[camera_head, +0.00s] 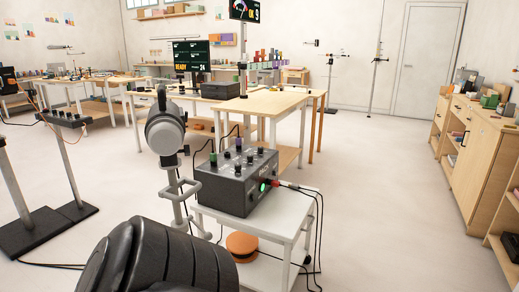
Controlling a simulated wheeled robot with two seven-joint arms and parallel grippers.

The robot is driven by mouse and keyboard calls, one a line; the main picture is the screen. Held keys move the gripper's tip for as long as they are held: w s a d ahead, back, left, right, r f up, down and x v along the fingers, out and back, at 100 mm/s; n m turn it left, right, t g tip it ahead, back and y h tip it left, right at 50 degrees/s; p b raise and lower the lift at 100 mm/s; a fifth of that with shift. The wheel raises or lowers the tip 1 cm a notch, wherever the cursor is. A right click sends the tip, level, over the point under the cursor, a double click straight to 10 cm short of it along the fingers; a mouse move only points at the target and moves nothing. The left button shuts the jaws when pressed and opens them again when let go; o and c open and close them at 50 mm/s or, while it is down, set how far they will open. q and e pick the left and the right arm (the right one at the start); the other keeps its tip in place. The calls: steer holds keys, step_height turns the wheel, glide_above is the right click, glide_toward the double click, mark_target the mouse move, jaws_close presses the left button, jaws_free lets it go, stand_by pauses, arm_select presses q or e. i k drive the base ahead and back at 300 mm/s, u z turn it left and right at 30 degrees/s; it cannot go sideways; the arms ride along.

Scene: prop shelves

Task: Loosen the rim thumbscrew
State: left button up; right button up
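A grey rounded cylindrical head (165,132) stands on a grey post (174,178) left of the middle. A dark upright piece (161,98) sticks up at its top, and a small dark knob-like part (185,150) shows at its lower right. I cannot tell whether either is the rim thumbscrew. A grey bar handle (181,189) juts out from the post. I see neither of my grippers. A large black ribbed form fills the lower left; I cannot tell what it is, and it hides the foot of the post.
A dark control box (228,190) with knobs and a green light sits on a white cart (297,206); black cables hang at its right. An orange disc (241,244) lies below. Black stands (42,229) are at left, workbenches (277,103) behind, cabinets (480,160) right. The right-centre floor is clear.

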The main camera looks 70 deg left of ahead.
mark_target(187, 150)
steer(key=z, duration=0.05)
steer(key=i, duration=1)
steer(key=u, duration=3.5)
